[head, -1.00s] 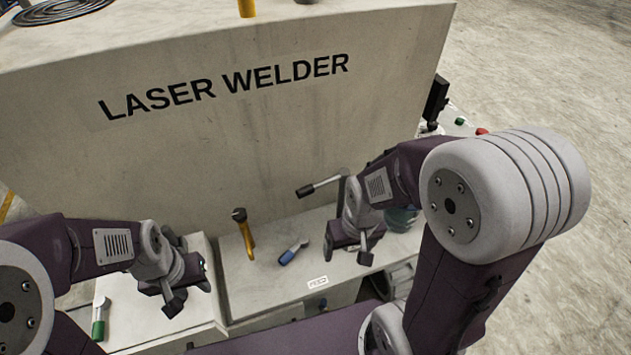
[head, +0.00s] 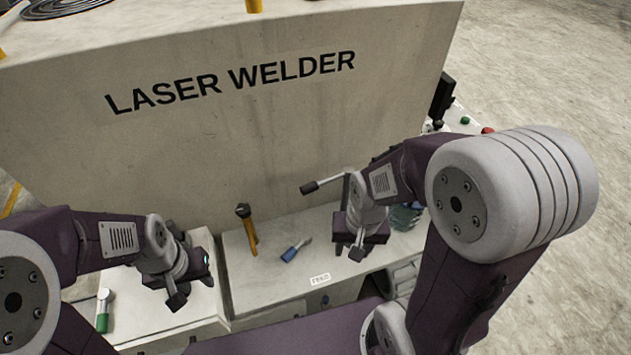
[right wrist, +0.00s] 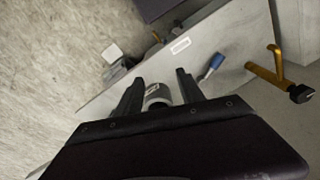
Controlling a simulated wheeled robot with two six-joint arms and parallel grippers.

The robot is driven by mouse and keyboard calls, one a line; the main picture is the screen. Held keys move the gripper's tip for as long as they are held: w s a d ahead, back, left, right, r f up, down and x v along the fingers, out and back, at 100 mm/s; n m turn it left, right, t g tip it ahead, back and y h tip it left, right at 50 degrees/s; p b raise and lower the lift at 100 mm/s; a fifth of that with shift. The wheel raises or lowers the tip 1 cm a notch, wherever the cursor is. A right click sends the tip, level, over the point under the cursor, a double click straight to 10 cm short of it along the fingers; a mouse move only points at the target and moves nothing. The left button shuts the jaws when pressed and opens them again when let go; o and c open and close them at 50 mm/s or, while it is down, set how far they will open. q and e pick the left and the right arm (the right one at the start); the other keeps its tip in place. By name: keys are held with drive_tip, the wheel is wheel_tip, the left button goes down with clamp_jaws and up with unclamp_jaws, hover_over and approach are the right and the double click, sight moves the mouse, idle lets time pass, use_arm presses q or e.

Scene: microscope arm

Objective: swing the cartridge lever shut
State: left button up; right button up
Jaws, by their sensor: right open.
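A lever with a metal rod and a dark grip (head: 322,183) sticks out to the left from a post in front of the welder's wall. It seems to be the cartridge lever. My right gripper (head: 348,250) is just below and right of it, open, pointing down over the ledge; I see no contact with the lever. In the right wrist view its jaws (right wrist: 159,92) stand apart, with a pale cylinder (right wrist: 157,95) showing between them, seemingly ungripped. My left gripper (head: 172,294) is over the left ledge, away from the lever; its jaw opening is unclear.
A blue-handled tool (head: 295,250) lies on the ledge (head: 275,285), beside an upright yellow piece with a dark end (head: 246,228). A glass-like container (head: 404,216) stands right of my right gripper. The welder wall (head: 230,150) rises behind.

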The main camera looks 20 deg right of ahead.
drive_tip(key=w+a+r+m+t+p, duration=0.1)
drive_tip(key=w+a+r+m+p, duration=0.1)
drive_tip(key=w+r+m, duration=0.85)
drive_tip(key=m+p, duration=0.1)
drive_tip(key=p, duration=0.1)
approach(309, 186)
drive_tip(key=f, duration=0.5)
drive_tip(key=w+f, duration=0.1)
drive_tip(key=f, duration=0.2)
drive_tip(key=shift+w+f, duration=0.1)
drive_tip(key=shift+w, duration=0.05)
drive_tip(key=shift+a+f, duration=0.1)
drive_tip(key=shift+f, duration=0.4)
drive_tip(key=shift+w, duration=0.1)
clamp_jaws()
